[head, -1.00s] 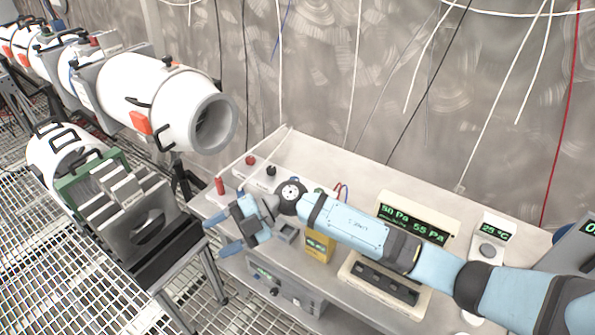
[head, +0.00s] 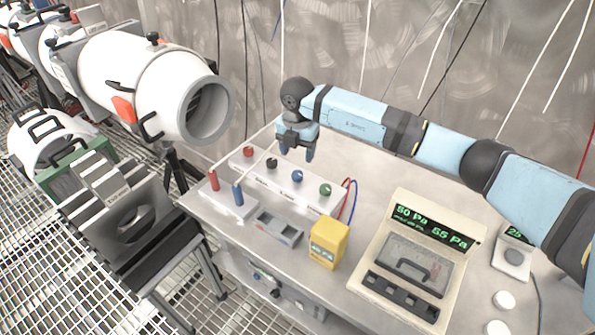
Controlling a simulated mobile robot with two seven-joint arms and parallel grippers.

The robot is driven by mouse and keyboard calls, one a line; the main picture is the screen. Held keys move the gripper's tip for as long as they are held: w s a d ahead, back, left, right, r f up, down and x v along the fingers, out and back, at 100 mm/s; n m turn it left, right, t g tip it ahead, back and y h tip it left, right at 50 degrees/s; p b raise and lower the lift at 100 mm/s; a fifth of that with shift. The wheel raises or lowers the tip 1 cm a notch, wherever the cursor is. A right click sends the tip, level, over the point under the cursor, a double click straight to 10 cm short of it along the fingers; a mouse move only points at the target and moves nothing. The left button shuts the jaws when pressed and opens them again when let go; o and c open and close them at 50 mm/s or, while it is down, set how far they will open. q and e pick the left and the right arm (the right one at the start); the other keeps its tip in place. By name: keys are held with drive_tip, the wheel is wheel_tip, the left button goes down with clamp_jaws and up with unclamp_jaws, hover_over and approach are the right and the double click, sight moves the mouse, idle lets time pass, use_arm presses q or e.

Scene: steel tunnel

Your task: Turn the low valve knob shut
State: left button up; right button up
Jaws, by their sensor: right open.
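A white valve strip (head: 262,186) on the bench carries a red knob (head: 249,151), a black knob (head: 271,163), a blue knob (head: 297,176) and a green knob (head: 325,189) in a row. Its small labels are too small to read, so I cannot tell which knob is the low valve. My right gripper (head: 297,154) points down, open and empty, above the strip near the blue knob, apart from it. My left gripper is not in view.
A white block with a red handle (head: 213,181) and a blue handle (head: 237,194) stands front left. A grey tray (head: 278,230), a yellow meter (head: 328,243) and a pressure display (head: 427,229) share the bench (head: 363,192). White tubes (head: 157,87) lie left.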

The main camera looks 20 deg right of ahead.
sight(297, 174)
wheel_tip(297, 174, down, 8)
drive_tip(key=shift+f, duration=0.1)
drive_tip(key=shift+c, duration=0.2)
drive_tip(key=c, duration=0.9)
